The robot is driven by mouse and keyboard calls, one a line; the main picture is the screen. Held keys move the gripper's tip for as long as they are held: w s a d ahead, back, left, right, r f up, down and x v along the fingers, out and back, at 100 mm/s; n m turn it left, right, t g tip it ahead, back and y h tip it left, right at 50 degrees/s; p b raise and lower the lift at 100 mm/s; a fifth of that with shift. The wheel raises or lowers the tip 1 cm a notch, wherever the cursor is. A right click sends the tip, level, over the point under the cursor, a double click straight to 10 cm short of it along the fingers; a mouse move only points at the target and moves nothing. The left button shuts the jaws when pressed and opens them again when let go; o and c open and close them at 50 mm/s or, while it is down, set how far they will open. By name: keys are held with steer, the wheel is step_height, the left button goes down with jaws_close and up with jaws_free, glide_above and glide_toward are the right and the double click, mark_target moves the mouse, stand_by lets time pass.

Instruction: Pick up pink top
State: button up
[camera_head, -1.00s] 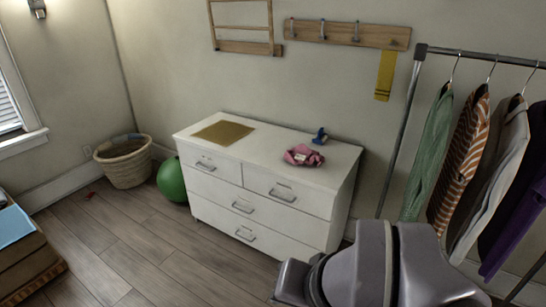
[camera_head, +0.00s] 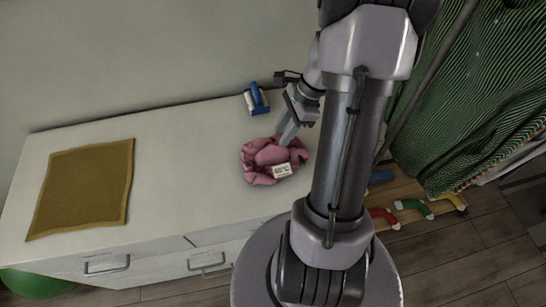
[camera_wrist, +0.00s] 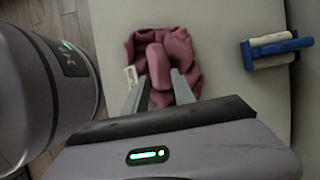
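The pink top (camera_head: 268,163) lies crumpled on the white dresser (camera_head: 190,190), with a small white tag on it. My gripper (camera_head: 284,138) reaches down to it from above and behind. In the wrist view, the two fingers of my gripper (camera_wrist: 157,92) stand apart over the near side of the pink top (camera_wrist: 182,50). A raised fold of the cloth shows between the fingers. I cannot tell whether either finger touches the cloth.
A blue-and-white lint roller (camera_head: 256,98) lies behind the top; it also shows in the wrist view (camera_wrist: 277,48). A mustard cloth (camera_head: 85,187) lies at the dresser's left. A green-striped garment (camera_head: 475,95) hangs at right. Several coloured socks (camera_head: 412,208) lie below it.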

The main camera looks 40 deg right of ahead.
mark_target(277, 145)
steer(key=shift+s+a+f, duration=0.15)
steer(key=shift+s+f, duration=0.15)
steer(key=shift+f, duration=0.1)
steer(key=b+x, duration=0.3)
steer(key=x, duration=0.2)
steer(key=shift+f, duration=0.1)
steer(key=shift+r, duration=0.2)
steer(key=shift+w, duration=0.15)
jaws_close()
stand_by(0.5)
